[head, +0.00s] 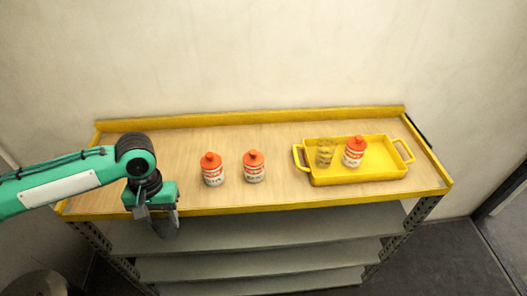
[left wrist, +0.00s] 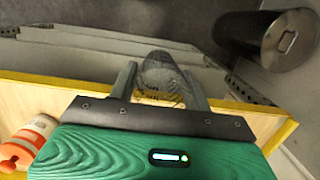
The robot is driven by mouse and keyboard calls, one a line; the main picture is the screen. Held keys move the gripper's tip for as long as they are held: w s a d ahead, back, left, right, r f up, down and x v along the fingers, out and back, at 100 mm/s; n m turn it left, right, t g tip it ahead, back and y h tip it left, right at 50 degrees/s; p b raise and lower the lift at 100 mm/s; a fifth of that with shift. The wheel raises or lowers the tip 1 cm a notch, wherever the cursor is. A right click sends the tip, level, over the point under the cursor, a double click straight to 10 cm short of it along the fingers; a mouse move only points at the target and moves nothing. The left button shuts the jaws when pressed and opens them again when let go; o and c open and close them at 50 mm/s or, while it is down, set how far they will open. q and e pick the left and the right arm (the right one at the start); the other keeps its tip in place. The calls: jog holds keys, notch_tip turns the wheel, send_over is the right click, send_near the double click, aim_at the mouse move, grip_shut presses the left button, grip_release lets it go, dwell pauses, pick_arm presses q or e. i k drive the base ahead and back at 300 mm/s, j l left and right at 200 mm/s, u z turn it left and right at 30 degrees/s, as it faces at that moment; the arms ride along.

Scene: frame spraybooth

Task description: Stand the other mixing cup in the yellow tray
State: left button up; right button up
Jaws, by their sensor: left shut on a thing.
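My left gripper (head: 158,218) hangs at the front left edge of the bench. In the left wrist view its two fingers are shut on a clear mixing cup (left wrist: 162,72) with dark markings, held between them. In the head view the held cup (head: 167,230) shows only as a greyish shape below the fingers. The yellow tray (head: 365,179) sits on the right part of the bench. One clear mixing cup (head: 324,153) stands in its left part, beside a white bottle with an orange cap (head: 354,153). My right gripper is out of view.
Two more orange-capped bottles (head: 212,170) (head: 254,167) stand mid-bench between my gripper and the tray. The bench has a raised yellow back edge (head: 250,115) and grey shelves (head: 260,232) below. A dark cylindrical bin (left wrist: 268,42) stands on the floor.

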aim_at(378, 160)
jog(key=z, duration=0.5)
jog(key=l+z, duration=0.15)
jog(key=z, duration=0.8)
jog(key=i, duration=0.05)
